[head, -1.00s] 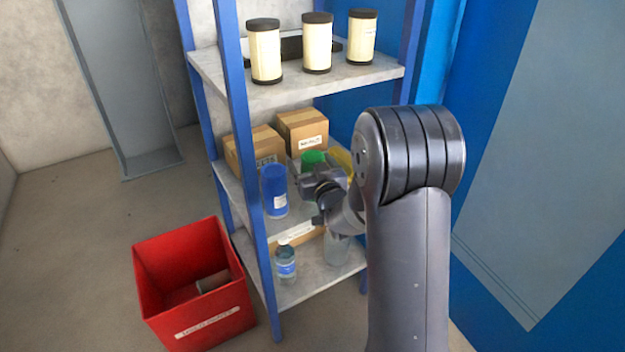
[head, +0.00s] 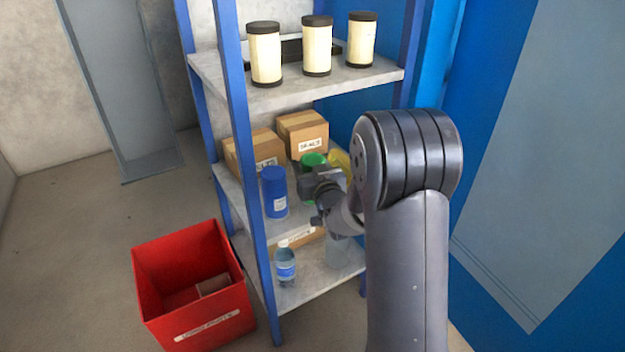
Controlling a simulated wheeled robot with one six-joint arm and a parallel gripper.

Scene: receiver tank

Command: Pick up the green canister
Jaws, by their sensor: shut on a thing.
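The green canister (head: 313,160) stands on the middle shelf, behind my gripper. Only its top and part of its side show; the rest is hidden by my gripper and wrist. My gripper (head: 312,187) is at the canister, in front of it and a little lower. The fingers are mostly hidden, but it is shut on the green canister. I cannot tell whether the canister's base is clear of the shelf.
A blue canister (head: 274,191) stands close at the left, and a yellow item (head: 340,160) is close at the right. Cardboard boxes (head: 302,134) sit behind. A blue shelf post (head: 240,140) rises at the front left. A red bin (head: 193,285) stands on the floor.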

